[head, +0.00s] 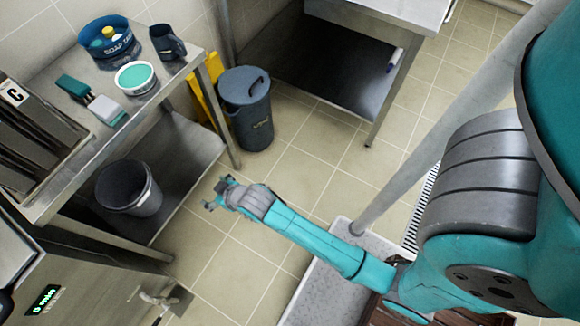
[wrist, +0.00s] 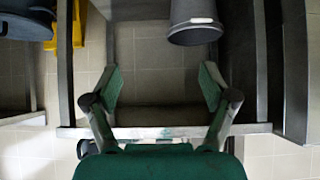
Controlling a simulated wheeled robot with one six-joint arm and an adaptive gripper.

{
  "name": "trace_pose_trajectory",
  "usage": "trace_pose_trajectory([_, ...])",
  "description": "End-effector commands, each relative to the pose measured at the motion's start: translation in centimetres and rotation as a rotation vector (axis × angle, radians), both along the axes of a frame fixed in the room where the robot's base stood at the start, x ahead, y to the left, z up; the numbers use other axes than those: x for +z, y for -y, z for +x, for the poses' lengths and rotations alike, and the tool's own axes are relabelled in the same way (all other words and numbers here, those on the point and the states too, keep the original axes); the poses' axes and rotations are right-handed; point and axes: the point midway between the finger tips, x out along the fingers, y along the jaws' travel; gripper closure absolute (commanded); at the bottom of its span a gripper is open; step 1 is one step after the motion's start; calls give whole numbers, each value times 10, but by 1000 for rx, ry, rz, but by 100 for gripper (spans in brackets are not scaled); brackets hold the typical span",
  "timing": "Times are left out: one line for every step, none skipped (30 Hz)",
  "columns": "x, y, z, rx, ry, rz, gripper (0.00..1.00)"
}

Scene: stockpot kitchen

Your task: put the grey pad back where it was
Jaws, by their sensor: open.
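A pale grey pad (head: 105,108) with a teal underside lies on the steel table top, near its front edge, beside a teal brush-like item (head: 75,86). It is the only grey pad I can make out, and it does not show in the wrist view. My gripper (head: 214,193) is out over the tiled floor, to the right of the table and apart from it. In the wrist view my gripper (wrist: 160,75) has its two fingers wide apart with nothing between them.
The steel table (head: 52,205) also holds a teal-filled tub (head: 136,78), a dark jug (head: 167,42) and a blue soap caddy (head: 107,45). A grey bucket (head: 128,188) stands on its lower shelf. A lidded bin (head: 246,108) stands beside it. Open floor lies around my gripper.

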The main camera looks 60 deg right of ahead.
Motion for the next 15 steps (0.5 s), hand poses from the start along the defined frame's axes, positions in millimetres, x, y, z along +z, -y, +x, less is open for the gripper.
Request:
trace_pose_trajectory([-4,0,-24,0,13,0,16])
trace_pose_trajectory([-4,0,-34,0,25,0,16])
trace_pose_trajectory([-4,0,-49,0,42,0,16])
trace_pose_trajectory([-3,0,-60,0,54,0,16])
trace_pose_trajectory([-1,0,-71,0,67,0,16])
trace_pose_trajectory([1,0,-85,0,83,0,16])
trace_pose_trajectory([3,0,-96,0,96,0,16])
trace_pose_trajectory([5,0,-107,0,108,0,16])
trace_pose_trajectory([9,0,-121,0,125,0,16])
trace_pose_trajectory([13,0,-131,0,137,0,16])
trace_pose_trajectory([17,0,-142,0,150,0,16])
trace_pose_trajectory([22,0,-156,0,165,0,16])
trace_pose_trajectory([27,0,-166,0,178,0,16])
trace_pose_trajectory([32,0,-176,0,191,0,16])
trace_pose_trajectory([39,0,-189,0,207,0,16])
